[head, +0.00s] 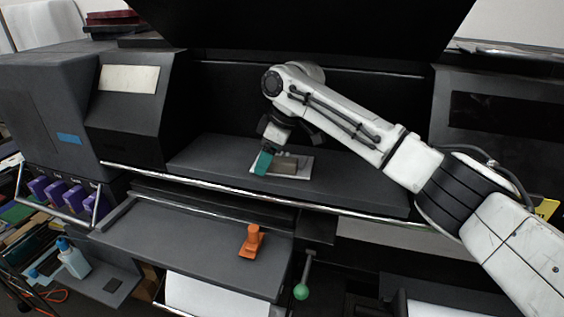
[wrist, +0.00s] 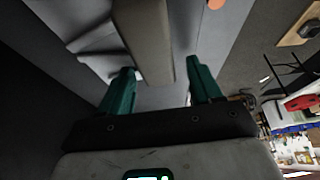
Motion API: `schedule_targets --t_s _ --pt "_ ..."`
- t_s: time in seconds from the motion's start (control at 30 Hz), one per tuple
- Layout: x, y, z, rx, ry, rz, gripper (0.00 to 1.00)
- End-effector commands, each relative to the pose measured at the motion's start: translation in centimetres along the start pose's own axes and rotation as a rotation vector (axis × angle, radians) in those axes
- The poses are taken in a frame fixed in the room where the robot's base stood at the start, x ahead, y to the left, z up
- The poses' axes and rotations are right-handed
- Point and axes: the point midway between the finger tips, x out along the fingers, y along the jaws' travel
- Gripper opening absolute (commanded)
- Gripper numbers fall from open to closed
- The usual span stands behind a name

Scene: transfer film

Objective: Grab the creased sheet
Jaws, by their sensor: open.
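The creased sheet (head: 302,160) is a small pale grey piece lying on the dark flat bed of the machine in the head view. A grey-brown block (head: 284,166) lies on it. In the wrist view the sheet (wrist: 92,38) shows pale with folds at upper left, and the block (wrist: 146,38) runs between the fingers. My gripper (head: 264,162) has teal fingers and is at the left side of the block, close above the bed. In the wrist view my gripper (wrist: 161,78) is open, its fingers apart on either side of the block. I cannot tell whether they touch anything.
The dark bed (head: 210,157) is clear to the left, with a metal rail (head: 150,175) along its front edge and a dark hood above. Below, a shelf (head: 170,240) holds an orange piece (head: 252,242). A green-knobbed lever (head: 301,291) stands in front.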

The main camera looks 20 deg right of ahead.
Motion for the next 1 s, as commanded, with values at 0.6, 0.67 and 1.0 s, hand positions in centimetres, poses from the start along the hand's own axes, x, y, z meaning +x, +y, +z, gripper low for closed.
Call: schedule_targets --t_s 0.6,0.67,1.0 --pt "0.13 -0.02 0.00 -0.001 0.001 0.000 0.28" --pt "0.13 -0.02 0.00 -0.001 0.001 0.000 0.23" --pt "0.11 -0.01 0.00 -0.001 0.001 0.001 0.07"
